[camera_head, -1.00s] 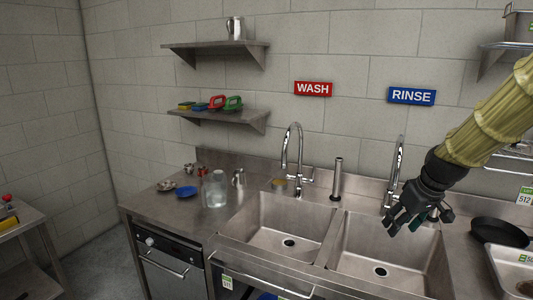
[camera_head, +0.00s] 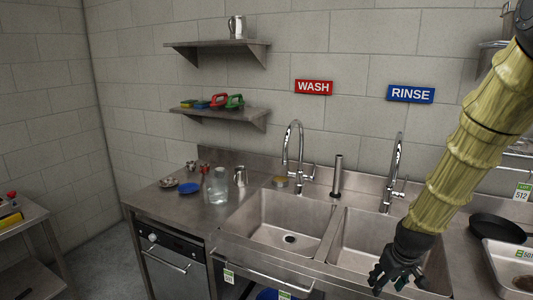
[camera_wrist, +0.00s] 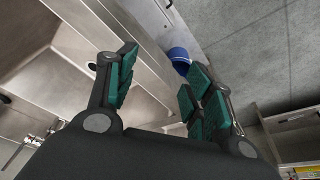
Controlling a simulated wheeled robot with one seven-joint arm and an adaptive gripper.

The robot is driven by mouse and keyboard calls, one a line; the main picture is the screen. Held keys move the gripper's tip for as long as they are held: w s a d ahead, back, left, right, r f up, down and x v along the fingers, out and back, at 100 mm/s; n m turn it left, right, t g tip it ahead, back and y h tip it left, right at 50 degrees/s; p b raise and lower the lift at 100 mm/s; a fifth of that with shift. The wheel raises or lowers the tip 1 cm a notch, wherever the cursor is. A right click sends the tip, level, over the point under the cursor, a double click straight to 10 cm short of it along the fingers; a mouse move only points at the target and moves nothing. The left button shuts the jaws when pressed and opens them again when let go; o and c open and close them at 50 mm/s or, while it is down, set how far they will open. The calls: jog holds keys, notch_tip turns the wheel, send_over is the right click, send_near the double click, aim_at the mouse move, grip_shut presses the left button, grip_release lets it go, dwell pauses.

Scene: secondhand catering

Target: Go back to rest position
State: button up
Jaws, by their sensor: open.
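My gripper (camera_head: 391,284) is open and empty in the head view, low at the front of the right-hand sink basin (camera_head: 366,240). My arm comes down to it from the upper right and hides part of that basin. In the wrist view my gripper (camera_wrist: 160,88) shows its green-padded fingers spread apart with nothing between them. Beyond the fingers are the steel counter front and the grey floor (camera_wrist: 260,50).
The left basin (camera_head: 283,222) is empty. A glass jar (camera_head: 217,188), a blue dish (camera_head: 189,188) and a metal pitcher (camera_head: 240,176) stand on the left counter. A black pan (camera_head: 496,228) lies at right. A blue bucket (camera_wrist: 179,55) is below the counter.

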jog(key=s+a+f+g, duration=0.1)
jog(key=s+f, duration=0.3)
jog(key=f, duration=0.3)
jog(key=s+a+f, duration=0.2)
jog(key=s+f, duration=0.2)
jog(key=f, duration=0.2)
jog(key=s+a+f, duration=0.2)
jog(key=s+f, duration=0.4)
jog(key=s, duration=0.3)
jog(key=s+a+f+m+g, duration=0.1)
jog(key=s+a+f, duration=0.2)
jog(key=s+f, duration=0.3)
jog(key=s+a+f+m+g, duration=0.1)
jog(key=s+a+f, duration=0.2)
jog(key=s, duration=1)
notch_tip(320, 180, down, 4)
jog(key=shift+s+r+b, duration=0.1)
jog(key=shift+s+b, duration=0.15)
jog(key=shift+b, duration=0.05)
dwell(3.4)
